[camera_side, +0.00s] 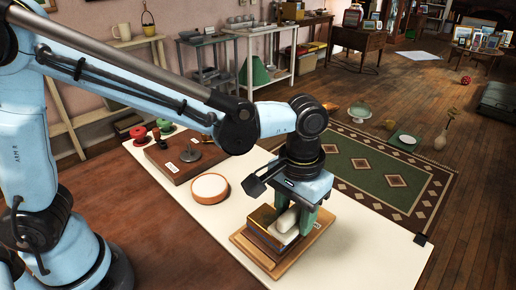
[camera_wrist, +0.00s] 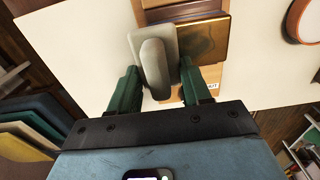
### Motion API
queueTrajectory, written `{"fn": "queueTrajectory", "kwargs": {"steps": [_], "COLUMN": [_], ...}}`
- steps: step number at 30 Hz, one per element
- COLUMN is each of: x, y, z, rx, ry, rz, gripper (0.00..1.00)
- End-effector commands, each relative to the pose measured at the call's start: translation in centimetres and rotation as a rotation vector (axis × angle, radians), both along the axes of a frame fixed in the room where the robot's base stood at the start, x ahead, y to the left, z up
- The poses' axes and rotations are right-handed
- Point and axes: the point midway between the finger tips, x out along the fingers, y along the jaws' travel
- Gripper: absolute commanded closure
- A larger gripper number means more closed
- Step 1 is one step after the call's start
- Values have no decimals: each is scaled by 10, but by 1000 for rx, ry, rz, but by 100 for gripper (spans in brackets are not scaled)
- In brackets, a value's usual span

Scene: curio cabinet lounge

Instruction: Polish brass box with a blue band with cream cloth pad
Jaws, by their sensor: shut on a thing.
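My gripper (camera_side: 297,216) is shut on the cream cloth pad (camera_side: 287,222), which also shows between the green fingers in the wrist view (camera_wrist: 152,62). The brass box (camera_side: 263,216) has a shiny gold top and a blue band around its side. It sits on a wooden base (camera_side: 244,243) with a white label at its right end. In the wrist view the box's brass top (camera_wrist: 207,42) shows right of the pad. The pad lies over part of the box top and appears to touch it, but the contact itself is hidden. My fingers hide part of the box.
The white table (camera_side: 200,222) has a round wood-rimmed dish (camera_side: 209,188) left of the base. Behind it lies a brown board (camera_side: 187,153) with a label and a metal piece, near red and green pots (camera_side: 138,134). The table's front right is clear.

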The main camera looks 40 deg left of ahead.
Motion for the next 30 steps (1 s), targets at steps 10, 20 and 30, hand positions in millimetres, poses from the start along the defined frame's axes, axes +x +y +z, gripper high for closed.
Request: {"fn": "queueTrajectory", "kwargs": {"steps": [10, 20, 30], "x": [0, 0, 0], "y": [1, 1, 1], "z": [34, 63, 68], "rx": [1, 1, 1], "ry": [0, 0, 0], "rz": [0, 0, 0], "gripper": [85, 85, 85]}}
